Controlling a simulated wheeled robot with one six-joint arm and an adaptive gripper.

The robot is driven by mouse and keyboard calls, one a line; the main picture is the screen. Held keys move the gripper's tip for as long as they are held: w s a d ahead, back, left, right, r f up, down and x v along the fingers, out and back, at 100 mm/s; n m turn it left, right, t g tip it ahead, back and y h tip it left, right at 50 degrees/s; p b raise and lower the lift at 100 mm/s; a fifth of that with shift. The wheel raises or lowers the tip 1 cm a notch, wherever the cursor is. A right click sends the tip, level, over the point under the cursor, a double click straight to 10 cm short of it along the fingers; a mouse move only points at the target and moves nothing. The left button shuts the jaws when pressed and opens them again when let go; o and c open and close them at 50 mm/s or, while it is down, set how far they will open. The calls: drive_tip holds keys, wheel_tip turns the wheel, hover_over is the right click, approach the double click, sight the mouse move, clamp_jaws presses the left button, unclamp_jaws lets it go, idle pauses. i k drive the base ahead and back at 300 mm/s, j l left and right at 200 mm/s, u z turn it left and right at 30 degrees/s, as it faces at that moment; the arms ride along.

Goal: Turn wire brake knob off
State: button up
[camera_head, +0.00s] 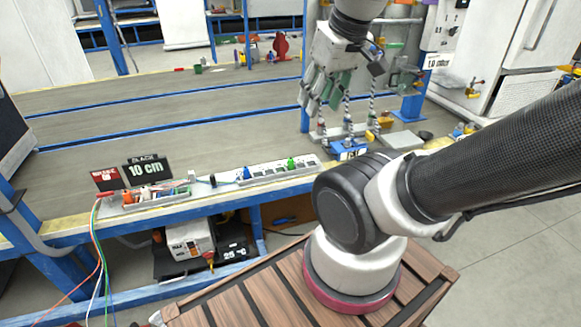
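My gripper (322,100) hangs from the arm at the upper middle, fingers pointing down. Its grey-green fingers look apart, with nothing seen between them. Below and to its right, small fixtures with striped upright rods (372,105) stand at the bench's right end. A blue block (349,150) sits at the front edge there. I cannot tell which part is the wire brake knob. A white strip (268,174) with a blue and a green piece on top lies further left, well apart from my gripper.
The long grey workbench (180,150) has blue rails and a mostly clear top. Colored wires (98,245) hang at the left. A white cabinet (533,70) stands at the right.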

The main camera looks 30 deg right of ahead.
sight(107, 194)
drive_tip(key=i+j+u, duration=0.1)
drive_tip(key=i, duration=0.35)
drive_tip(key=i+j, duration=0.1)
drive_tip(key=i, duration=0.4)
drive_tip(key=j+u, duration=0.05)
